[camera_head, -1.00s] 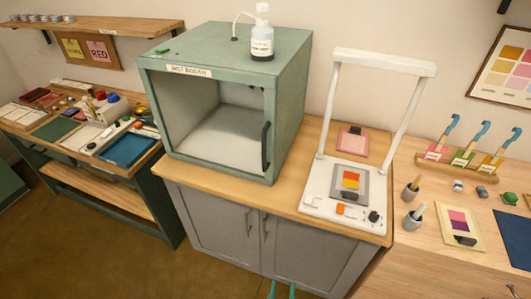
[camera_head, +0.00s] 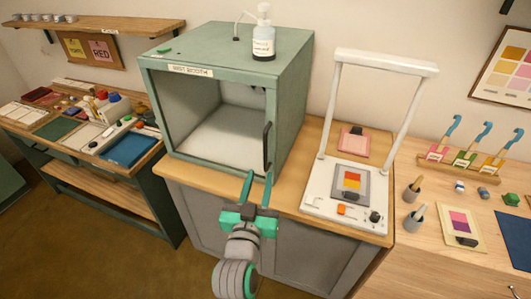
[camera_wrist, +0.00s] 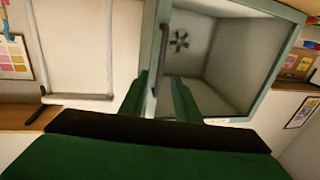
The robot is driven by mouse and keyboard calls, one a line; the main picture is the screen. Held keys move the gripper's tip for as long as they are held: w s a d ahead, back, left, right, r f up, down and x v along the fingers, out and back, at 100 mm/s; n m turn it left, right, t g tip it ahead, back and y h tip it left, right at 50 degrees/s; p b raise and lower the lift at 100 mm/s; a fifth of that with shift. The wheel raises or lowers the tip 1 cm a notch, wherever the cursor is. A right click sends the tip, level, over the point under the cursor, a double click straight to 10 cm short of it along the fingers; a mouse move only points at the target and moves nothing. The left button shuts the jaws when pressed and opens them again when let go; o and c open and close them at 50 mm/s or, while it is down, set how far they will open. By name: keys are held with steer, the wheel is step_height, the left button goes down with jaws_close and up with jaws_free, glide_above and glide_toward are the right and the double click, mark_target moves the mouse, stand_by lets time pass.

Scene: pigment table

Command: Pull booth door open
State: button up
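The green booth (camera_head: 288,105) stands on the counter, and its label reads as mist booth. Its pale interior shows through the front. I cannot tell whether a clear pane fills the front. A dark vertical handle (camera_head: 267,146) sits at the front's right edge; it also shows in the wrist view (camera_wrist: 163,45). My gripper (camera_head: 259,174) is open and empty, just below and in front of the handle. In the wrist view, the two green fingers (camera_wrist: 160,82) are spread, with the handle's lower end appearing between them. I see no contact with the handle.
A white bottle (camera_head: 263,42) stands on top of the booth. A white stand with a raised frame (camera_head: 383,62) is close by on the right. Grey cabinet doors (camera_head: 320,255) are below the counter. Brown floor (camera_head: 110,255) is free at the front left.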

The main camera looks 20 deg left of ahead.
mark_target(265, 154)
steer(key=w, duration=0.3)
steer(key=w+a, duration=0.1)
steer(key=w, duration=0.3)
steer(key=w+a, duration=0.1)
steer(key=w, duration=0.2)
steer(key=shift+w+r, duration=0.15)
steer(key=shift+w, duration=0.15)
steer(key=shift+d, duration=0.1)
jaws_close()
